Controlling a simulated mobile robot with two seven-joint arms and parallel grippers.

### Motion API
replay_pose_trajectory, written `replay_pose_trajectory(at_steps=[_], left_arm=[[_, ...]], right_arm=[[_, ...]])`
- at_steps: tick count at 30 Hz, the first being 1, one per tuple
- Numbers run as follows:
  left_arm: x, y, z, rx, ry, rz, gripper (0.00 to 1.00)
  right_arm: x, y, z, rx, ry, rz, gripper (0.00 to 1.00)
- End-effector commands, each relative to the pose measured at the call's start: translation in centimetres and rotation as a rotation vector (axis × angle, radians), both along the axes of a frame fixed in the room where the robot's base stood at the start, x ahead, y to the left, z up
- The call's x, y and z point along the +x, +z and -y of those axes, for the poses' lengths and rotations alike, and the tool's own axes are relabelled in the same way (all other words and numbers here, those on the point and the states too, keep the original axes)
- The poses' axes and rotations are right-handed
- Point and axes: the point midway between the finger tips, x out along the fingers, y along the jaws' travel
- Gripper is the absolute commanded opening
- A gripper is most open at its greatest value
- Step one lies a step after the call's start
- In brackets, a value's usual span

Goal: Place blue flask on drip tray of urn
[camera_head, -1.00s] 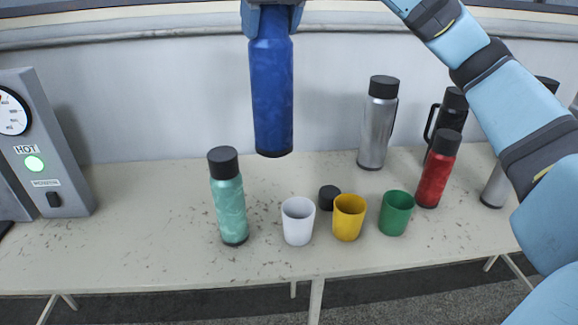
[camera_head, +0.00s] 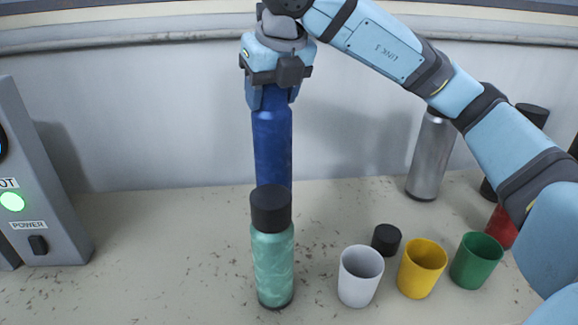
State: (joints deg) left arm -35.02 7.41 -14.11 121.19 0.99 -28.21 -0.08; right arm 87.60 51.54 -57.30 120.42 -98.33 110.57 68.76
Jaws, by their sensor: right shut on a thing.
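The blue flask (camera_head: 272,147) hangs upright in my right gripper (camera_head: 272,98), which is shut on its top end from above. The flask's lower end is hidden behind the black cap of the teal flask, so I cannot tell how far it is above the table. The urn (camera_head: 42,190) stands at the left edge, with a lit green light and a POWER switch. Only part of it shows, and its drip tray is out of view. My left gripper is not in view.
The teal flask (camera_head: 273,265) stands in front of the blue one. White (camera_head: 360,276), yellow (camera_head: 422,268) and green (camera_head: 476,261) cups and a black lid (camera_head: 386,239) are to the right. A silver flask (camera_head: 430,160) stands behind. The table (camera_head: 160,240) between urn and teal flask is clear.

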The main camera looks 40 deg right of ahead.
Motion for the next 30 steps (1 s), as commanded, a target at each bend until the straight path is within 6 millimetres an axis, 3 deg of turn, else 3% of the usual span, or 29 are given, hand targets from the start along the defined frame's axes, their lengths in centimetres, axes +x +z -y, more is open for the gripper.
replay_pose_trajectory(at_steps=[3, 9, 17, 24, 30], left_arm=[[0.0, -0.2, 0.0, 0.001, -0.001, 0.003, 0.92], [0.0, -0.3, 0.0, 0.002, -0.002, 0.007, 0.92], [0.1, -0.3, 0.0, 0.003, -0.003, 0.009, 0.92], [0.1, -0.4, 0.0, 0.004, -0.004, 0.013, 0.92], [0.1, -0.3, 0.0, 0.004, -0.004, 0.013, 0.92]], right_arm=[[-0.1, -3.5, 0.1, -0.002, -0.001, -0.003, 0.04], [-0.1, -7.7, 0.1, 0.0, 0.0, -0.001, 0.04], [0.0, -9.7, 0.1, -0.001, -0.001, 0.0, 0.04], [0.0, -13.0, 0.1, 0.0, -0.001, 0.001, 0.04], [0.0, -13.3, 0.0, 0.001, 0.0, 0.002, 0.04]])
